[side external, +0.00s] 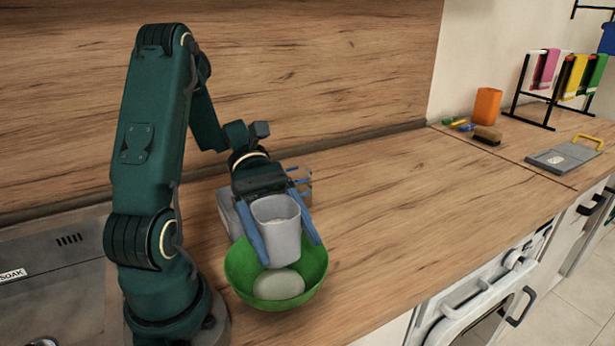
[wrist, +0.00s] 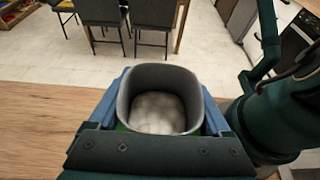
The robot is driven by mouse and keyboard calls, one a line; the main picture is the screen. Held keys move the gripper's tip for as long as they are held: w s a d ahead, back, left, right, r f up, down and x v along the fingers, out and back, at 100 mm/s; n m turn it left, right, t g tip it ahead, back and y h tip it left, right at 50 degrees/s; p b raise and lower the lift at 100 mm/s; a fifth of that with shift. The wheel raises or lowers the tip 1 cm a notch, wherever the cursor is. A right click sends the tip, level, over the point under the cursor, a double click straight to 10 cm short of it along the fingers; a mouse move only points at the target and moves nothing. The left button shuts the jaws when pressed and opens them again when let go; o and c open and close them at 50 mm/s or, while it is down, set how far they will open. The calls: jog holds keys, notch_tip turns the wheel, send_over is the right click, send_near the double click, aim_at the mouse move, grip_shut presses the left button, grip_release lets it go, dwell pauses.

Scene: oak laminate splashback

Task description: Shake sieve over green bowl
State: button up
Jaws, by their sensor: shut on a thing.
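The grey cup-shaped sieve (side external: 277,228) is held upright above the green bowl (side external: 310,271). My gripper (side external: 284,234) is shut on it, one blue finger on each side. In the wrist view, I look into the sieve (wrist: 158,76), and whitish material shows at its bottom. My gripper (wrist: 163,100) also flanks it there. The green bowl stands on the wooden worktop and holds a pale rounded mass (side external: 279,284). Only a sliver of the bowl shows in the wrist view; the sieve hides the rest.
A grey block-like item with blue parts (side external: 303,181) stands behind the bowl, partly hidden by my gripper. An orange cup (side external: 487,106), a brush (side external: 487,135) and a grey board with a yellow handle (side external: 562,157) lie far right. The worktop (side external: 400,210) between is clear.

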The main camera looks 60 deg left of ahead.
aim_at(277, 209)
jog(key=shift+d, duration=0.4)
jog(key=shift+a, duration=1.7)
jog(key=shift+r, duration=0.15)
jog(key=shift+r, duration=2.4)
jog(key=shift+w+f, duration=0.1)
